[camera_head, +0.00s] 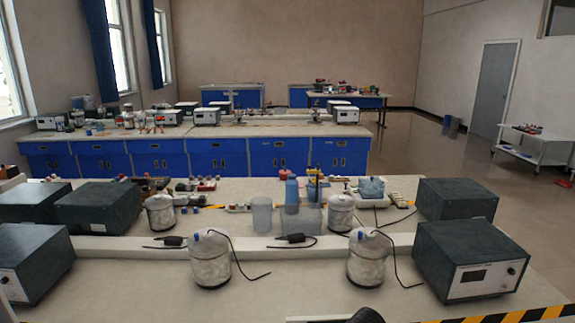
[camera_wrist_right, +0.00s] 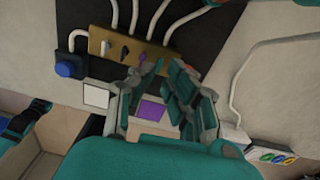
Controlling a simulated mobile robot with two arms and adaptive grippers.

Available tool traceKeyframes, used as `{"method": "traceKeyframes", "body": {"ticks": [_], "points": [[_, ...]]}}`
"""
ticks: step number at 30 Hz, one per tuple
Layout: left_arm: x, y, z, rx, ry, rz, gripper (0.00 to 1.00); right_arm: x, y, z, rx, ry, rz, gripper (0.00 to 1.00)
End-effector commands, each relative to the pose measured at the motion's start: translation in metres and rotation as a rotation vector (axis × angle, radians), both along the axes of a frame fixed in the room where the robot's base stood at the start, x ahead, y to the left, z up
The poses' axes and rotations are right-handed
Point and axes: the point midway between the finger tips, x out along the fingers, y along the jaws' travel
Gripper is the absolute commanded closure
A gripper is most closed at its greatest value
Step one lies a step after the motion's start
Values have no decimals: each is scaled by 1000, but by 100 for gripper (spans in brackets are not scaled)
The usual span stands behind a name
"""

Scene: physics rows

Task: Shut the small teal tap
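In the right wrist view, my right gripper (camera_wrist_right: 167,72) reaches toward a brass-coloured plate (camera_wrist_right: 103,42) on a dark panel. Its two fingers are apart, with a visible gap between the tips, and nothing shows held. The fingers have teal parts and cover the right end of the plate. I cannot clearly pick out the small teal tap; it may be hidden behind the fingers or blend with them. A teal piece (camera_wrist_right: 216,3) shows at the top edge, but I cannot tell what it is.
White hoses (camera_wrist_right: 185,22) run from the plate. A blue knob (camera_wrist_right: 67,68) on a dark block is left of it. White (camera_wrist_right: 96,96) and purple (camera_wrist_right: 152,110) squares lie near the fingers. In the head view, glass jars (camera_head: 210,262) and a grey instrument box (camera_head: 470,262) crowd the bench.

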Motion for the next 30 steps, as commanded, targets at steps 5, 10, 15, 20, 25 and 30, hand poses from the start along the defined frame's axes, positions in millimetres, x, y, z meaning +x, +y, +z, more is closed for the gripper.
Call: {"method": "traceKeyframes", "body": {"ticks": [5,10,15,20,25,30], "points": [[0,0,13,0,0,0,100,0,0,18,0,0,1,88],[0,0,23,0,0,0,100,0,0,31,1,1,1,88],[0,0,32,0,0,0,100,0,0,45,0,0,1,88],[0,0,35,0,0,0,100,0,0,50,0,1,1,88],[0,0,34,0,0,0,100,0,0,49,0,1,1,88],[0,0,34,0,0,0,100,-5,15,47,56,1,14,88]]}}
